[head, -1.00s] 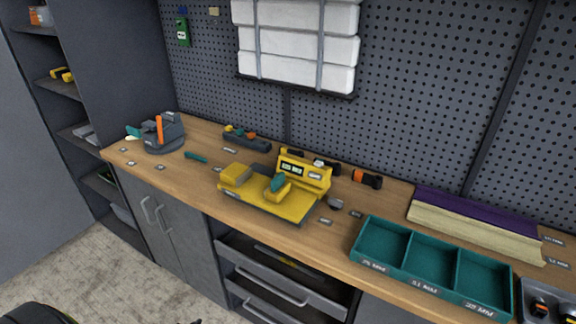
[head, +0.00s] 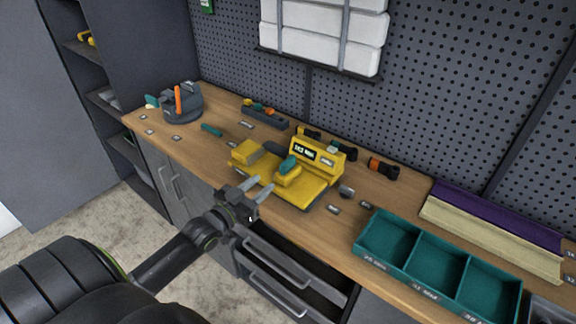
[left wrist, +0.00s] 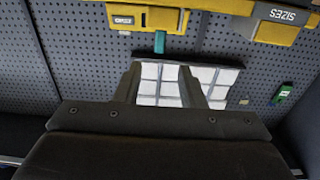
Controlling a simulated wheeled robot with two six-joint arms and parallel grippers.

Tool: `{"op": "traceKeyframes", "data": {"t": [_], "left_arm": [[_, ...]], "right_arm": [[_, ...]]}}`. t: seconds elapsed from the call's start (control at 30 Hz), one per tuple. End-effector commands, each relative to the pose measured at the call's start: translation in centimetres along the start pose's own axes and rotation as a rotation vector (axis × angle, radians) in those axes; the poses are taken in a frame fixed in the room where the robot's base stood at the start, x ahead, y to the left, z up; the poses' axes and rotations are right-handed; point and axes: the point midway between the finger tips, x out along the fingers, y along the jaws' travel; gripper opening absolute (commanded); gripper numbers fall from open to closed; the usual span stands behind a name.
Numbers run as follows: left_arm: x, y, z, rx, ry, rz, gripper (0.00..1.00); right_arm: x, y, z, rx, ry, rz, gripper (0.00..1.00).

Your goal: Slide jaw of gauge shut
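The yellow gauge (head: 310,192) stands on the workbench, with a lit display on its raised back. Its sliding jaw (head: 287,180) carries a teal grip (head: 288,165). A yellow block (head: 247,152) stands at the left of the gauge, with a gap between it and the jaw. My left gripper (head: 264,183) is open and empty at the gauge's front edge, just left of and in front of the jaw; contact is not clear. In the left wrist view, its fingers (left wrist: 162,85) are spread, with yellow gauge parts (left wrist: 142,18) at the top. My right gripper is out of view.
A teal three-compartment tray (head: 400,265) stands right of the gauge. A dark round holder (head: 184,108) is at the far left, and a dark rack (head: 265,117) lies behind. An open drawer (head: 282,278) juts out below the bench. Small labels lie on the wood.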

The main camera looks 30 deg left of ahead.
Motion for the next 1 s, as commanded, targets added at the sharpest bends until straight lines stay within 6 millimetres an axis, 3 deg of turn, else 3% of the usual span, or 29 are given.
{"op": "traceKeyframes", "data": {"t": [0.5,0.7,1.0], "left_arm": [[9.4,0.0,0.4,0.001,0.003,0.0,0.36],[11.5,0.0,0.3,0.001,0.001,-0.001,0.36],[12.2,0.0,0.0,0.0,-0.001,-0.001,0.36]], "right_arm": [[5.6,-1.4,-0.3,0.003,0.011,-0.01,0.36],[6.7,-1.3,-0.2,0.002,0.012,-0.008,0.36],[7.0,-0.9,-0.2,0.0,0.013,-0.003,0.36]]}}
